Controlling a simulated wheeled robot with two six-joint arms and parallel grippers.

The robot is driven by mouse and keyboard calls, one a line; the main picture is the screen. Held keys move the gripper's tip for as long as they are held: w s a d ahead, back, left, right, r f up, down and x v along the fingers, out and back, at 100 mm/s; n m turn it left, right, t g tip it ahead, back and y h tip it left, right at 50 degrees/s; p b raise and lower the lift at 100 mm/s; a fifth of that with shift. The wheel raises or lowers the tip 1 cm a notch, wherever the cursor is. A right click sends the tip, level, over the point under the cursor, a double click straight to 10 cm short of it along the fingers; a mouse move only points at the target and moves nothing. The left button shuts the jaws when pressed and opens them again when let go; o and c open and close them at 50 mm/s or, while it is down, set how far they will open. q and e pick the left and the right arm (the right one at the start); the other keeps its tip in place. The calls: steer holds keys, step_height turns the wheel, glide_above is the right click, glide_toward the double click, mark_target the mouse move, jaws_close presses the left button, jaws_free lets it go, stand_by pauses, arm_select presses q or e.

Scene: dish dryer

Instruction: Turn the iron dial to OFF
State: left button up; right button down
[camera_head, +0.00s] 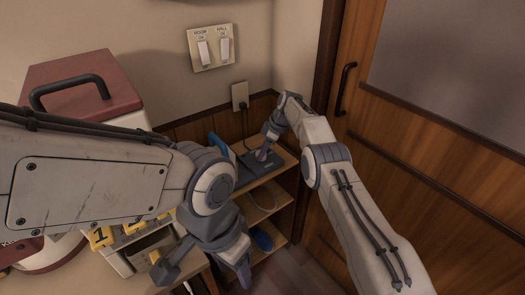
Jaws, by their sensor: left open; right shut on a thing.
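The iron (217,144), of which a blue part shows, is on top of the small wooden shelf. A dark grey base (268,166) lies beside it on the same shelf top. My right gripper (261,155) points down at this base and is shut on a small part there, which looks to be the iron dial. The dial itself is hidden by the fingers, so its setting cannot be read. My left gripper (206,273) is open and empty, low in the picture, in front of the shelf and apart from the iron.
A wall outlet (240,96) with a plug and cord is behind the shelf, below two wall switches (211,48). A wooden door (435,150) bounds the right side. Lower shelves hold blue items (263,238).

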stand_by(0.6)
steer(key=shift+c, duration=1.5)
jaws_free()
steer(key=v, duration=1)
steer(key=shift+d+r, duration=0.15)
steer(key=shift+d, duration=0.05)
